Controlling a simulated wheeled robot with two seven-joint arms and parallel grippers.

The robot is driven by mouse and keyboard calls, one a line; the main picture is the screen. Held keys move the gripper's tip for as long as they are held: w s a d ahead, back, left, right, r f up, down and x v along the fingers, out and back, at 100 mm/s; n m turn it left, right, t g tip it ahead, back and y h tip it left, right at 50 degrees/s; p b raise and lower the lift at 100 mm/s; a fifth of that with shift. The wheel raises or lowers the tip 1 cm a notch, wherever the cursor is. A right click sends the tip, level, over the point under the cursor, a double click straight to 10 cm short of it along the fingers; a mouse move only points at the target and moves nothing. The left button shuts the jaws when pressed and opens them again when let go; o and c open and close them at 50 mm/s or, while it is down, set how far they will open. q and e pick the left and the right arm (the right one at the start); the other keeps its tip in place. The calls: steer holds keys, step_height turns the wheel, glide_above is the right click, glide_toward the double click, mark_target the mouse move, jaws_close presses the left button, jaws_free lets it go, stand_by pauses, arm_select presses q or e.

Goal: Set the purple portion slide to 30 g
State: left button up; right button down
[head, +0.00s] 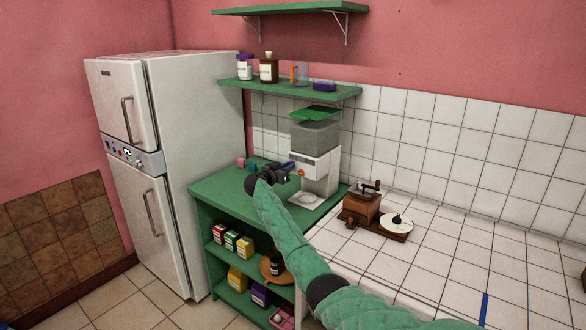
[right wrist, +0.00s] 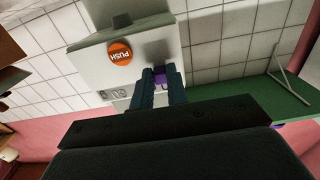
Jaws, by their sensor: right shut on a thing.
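The white dispenser (head: 315,168) with a clear hopper and green lid stands on the green shelf unit, and its front fills the top of the right wrist view. My right gripper (head: 288,167) is at the dispenser's front. In the right wrist view its two dark fingers (right wrist: 158,84) are shut on the small purple portion slide (right wrist: 160,86), which is mostly hidden between them. An orange PUSH button (right wrist: 119,52) is beside the slide. Small scale marks (right wrist: 114,93) show near the fingers, too blurred to read. The slide's setting cannot be told. My left gripper is not in view.
A pink and a teal block stand on the green top, left of my gripper. A coffee grinder (head: 362,204) stands on the tiled counter at the right. A green shelf (head: 285,89) with jars hangs above.

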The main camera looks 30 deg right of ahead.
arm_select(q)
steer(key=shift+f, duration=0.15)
arm_select(e)
steer(key=shift+w+r, duration=0.15)
steer(key=c, duration=1.4)
jaws_free()
steer(key=shift+o, duration=0.2)
steer(key=shift+w+a, duration=0.1)
steer(key=shift+w, duration=0.05)
steer(key=shift+a, duration=0.1)
